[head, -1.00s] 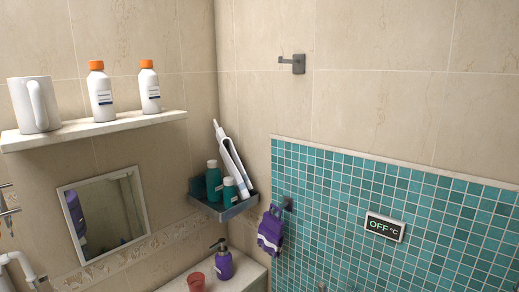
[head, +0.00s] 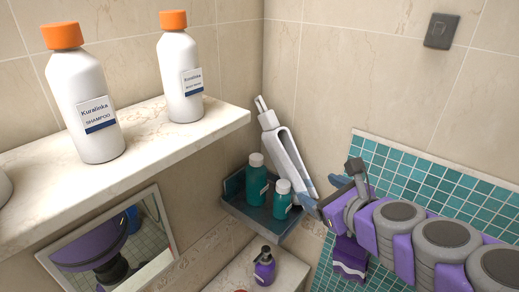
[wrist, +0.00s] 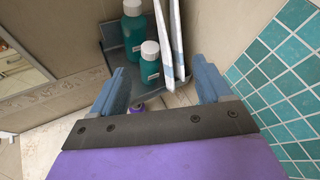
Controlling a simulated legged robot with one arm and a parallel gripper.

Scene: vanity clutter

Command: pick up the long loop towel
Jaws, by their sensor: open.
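A purple towel (head: 348,260) with pale stripes near its lower edge hangs against the teal tiled wall in the head view. Its upper part and whatever holds it are hidden behind my arm. My gripper (head: 323,192) is open and empty, above and slightly left of the visible towel in the picture, close to the right end of the corner shelf. In the wrist view my open gripper (wrist: 162,78) faces the corner shelf and its bottles, and the towel does not show there.
The corner shelf (head: 262,222) holds two teal bottles (head: 257,175) and a white upright appliance (head: 285,150). A purple pump bottle (head: 264,266) stands on the counter below. Left, a marble shelf (head: 150,140) carries white orange-capped bottles (head: 180,75). A grey wall hook (head: 441,30) is empty.

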